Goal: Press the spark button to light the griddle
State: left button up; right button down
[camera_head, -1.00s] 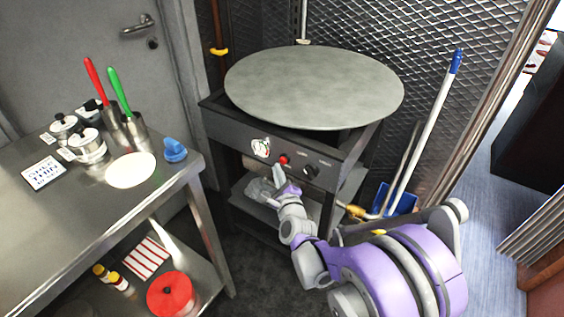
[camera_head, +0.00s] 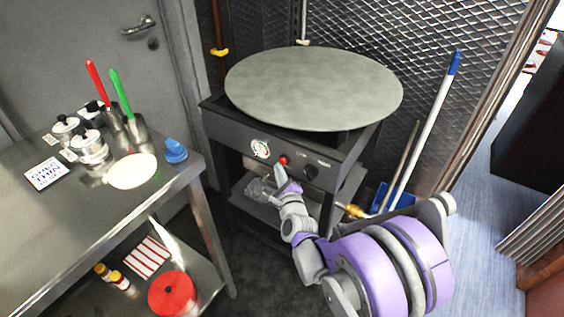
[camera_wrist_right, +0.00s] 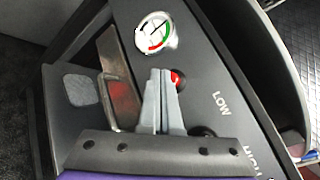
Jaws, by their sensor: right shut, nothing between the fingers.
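The griddle (camera_head: 313,88) is a round grey plate on a dark stand. The red spark button (camera_head: 284,160) is on its front panel, between a round gauge (camera_head: 260,148) and a dark knob (camera_head: 311,172). My right gripper (camera_head: 279,168) is shut and empty, its tips at the panel just below and left of the button. In the right wrist view the shut fingers (camera_wrist_right: 161,72) lie beside the red button (camera_wrist_right: 176,79) and partly cover it. I cannot tell whether they touch it. My left gripper is out of view.
A steel table (camera_head: 70,225) stands at the left with pots, utensils and a blue object (camera_head: 176,151). A red-lidded container (camera_head: 172,294) is on its lower shelf. A white-handled broom (camera_head: 424,130) leans at the right of the stand. Dark floor shows between table and stand.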

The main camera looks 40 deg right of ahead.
jog(key=shift+w+d+p, duration=0.2)
jog(key=shift+d+p, duration=0.3)
jog(key=shift+p, duration=0.05)
dwell(0.8)
jog(key=shift+a, duration=0.15)
jog(key=shift+s+a+b, duration=0.4)
jog(key=shift+a+b, duration=0.35)
jog(key=shift+b, duration=0.05)
jog(key=shift+s+a+b, duration=0.3)
jog(key=shift+a+b, duration=0.15)
jog(key=shift+a, duration=0.35)
jog(key=shift+s+a+b, duration=0.35)
jog(key=shift+a+b, duration=0.1)
jog(key=shift+a, duration=0.3)
jog(key=shift+s+a+b, duration=0.3)
jog(key=shift+a+b, duration=0.15)
jog(key=shift+a, duration=0.35)
